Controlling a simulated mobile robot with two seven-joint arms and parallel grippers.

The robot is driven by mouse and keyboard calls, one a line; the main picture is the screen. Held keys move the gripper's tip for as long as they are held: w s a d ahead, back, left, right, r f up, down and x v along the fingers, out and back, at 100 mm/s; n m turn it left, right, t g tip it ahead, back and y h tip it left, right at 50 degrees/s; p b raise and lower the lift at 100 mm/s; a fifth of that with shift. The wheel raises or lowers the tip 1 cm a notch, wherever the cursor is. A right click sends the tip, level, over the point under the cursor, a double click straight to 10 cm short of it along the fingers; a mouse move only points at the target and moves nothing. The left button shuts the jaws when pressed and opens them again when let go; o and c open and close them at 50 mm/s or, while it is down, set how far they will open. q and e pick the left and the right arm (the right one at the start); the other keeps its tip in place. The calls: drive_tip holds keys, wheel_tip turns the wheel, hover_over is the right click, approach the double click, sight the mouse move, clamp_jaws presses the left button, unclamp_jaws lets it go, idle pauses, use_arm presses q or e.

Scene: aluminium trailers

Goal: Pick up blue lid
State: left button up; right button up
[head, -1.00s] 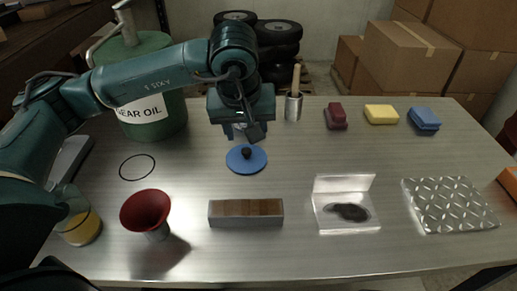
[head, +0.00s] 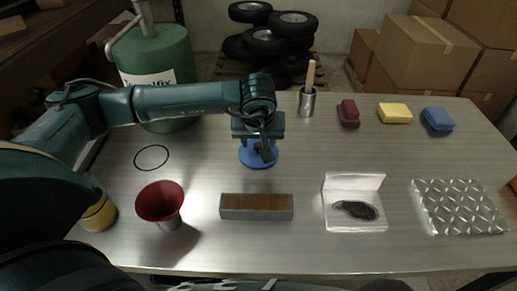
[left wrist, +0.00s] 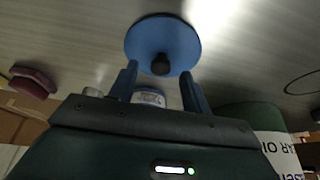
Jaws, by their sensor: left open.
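The blue lid (head: 244,157) is a flat disc with a dark knob, lying on the metal table, partly hidden by my left gripper in the head view. It also shows in the left wrist view (left wrist: 140,40), where its dark knob (left wrist: 160,64) lies between and just beyond the two fingers. My left gripper (head: 260,152) is over the lid, pointing down. In the left wrist view its fingers (left wrist: 160,80) are apart, with nothing held between them. My right gripper does not show.
A red funnel (head: 161,204) and a wood-topped block (head: 256,207) stand nearer the front. A steel cup (head: 306,104) with a wooden handle is behind right. A black ring (head: 152,147) lies left of the lid. A green drum (head: 160,62) stands back left.

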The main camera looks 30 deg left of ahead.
use_arm(q)
drive_tip(key=shift+w+a+f, duration=0.15)
drive_tip(key=shift+w+f, duration=0.1)
drive_tip(key=shift+f, duration=0.4)
drive_tip(key=shift+c, duration=0.5)
clamp_jaws()
drive_tip(key=shift+r, duration=0.1)
